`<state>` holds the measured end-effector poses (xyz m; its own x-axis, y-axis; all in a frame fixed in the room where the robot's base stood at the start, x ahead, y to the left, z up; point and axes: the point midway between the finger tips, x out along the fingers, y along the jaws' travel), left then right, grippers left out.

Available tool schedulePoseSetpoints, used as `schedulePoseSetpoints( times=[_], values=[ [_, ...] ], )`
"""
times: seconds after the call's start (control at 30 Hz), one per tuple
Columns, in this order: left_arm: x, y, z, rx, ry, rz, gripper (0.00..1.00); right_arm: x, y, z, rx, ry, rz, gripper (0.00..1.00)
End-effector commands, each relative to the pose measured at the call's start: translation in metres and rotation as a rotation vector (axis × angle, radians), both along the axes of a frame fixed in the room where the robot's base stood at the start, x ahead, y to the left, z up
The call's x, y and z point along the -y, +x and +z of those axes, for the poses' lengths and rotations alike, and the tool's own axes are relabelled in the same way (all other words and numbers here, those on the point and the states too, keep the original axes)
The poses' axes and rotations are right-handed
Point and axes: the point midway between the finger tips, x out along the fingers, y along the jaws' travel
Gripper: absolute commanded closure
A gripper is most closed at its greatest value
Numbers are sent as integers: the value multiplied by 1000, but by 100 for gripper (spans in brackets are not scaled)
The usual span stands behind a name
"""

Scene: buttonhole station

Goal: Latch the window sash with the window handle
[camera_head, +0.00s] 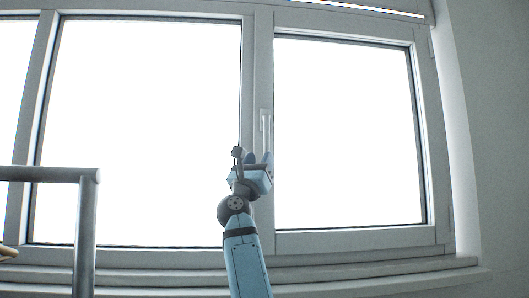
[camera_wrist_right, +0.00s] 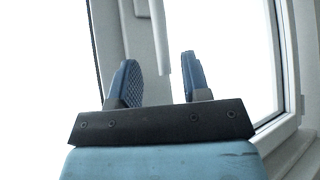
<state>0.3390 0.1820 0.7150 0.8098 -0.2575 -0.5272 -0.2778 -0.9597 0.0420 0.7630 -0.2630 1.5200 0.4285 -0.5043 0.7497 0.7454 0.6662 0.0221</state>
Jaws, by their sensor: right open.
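The window handle (camera_head: 264,121) is a slim white lever on the left upright of the right-hand window sash (camera_head: 268,205), and it points straight down. My right gripper (camera_head: 257,158) is just below the handle in the head view, with its fingers pointing up. In the right wrist view the right gripper (camera_wrist_right: 157,80) is open, and the handle (camera_wrist_right: 160,38) hangs down in line with the gap between its two blue fingers. I cannot tell whether a finger touches it. The sash sits in its frame and looks closed. My left gripper is not in view.
A grey metal rail (camera_head: 87,215) stands at the left front. A white sill (camera_head: 370,270) runs below the window. A fixed-looking large pane (camera_head: 145,130) fills the middle, and a plain wall (camera_head: 500,140) is at the right.

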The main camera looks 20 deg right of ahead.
Motion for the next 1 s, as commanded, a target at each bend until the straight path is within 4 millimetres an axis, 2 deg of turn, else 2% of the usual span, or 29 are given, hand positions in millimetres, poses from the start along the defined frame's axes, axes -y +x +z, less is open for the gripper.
schedulePoseSetpoints(
  times=[0.03,0.2,0.4,1.0],
  values=[
    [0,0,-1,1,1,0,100,-7,-5,-12,-1,1,3,57],
    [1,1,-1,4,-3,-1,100,-25,-21,-39,-1,2,1,57],
    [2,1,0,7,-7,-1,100,-39,-33,-58,0,2,0,57],
    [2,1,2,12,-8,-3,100,-43,-36,-63,1,1,0,57]
  ],
)
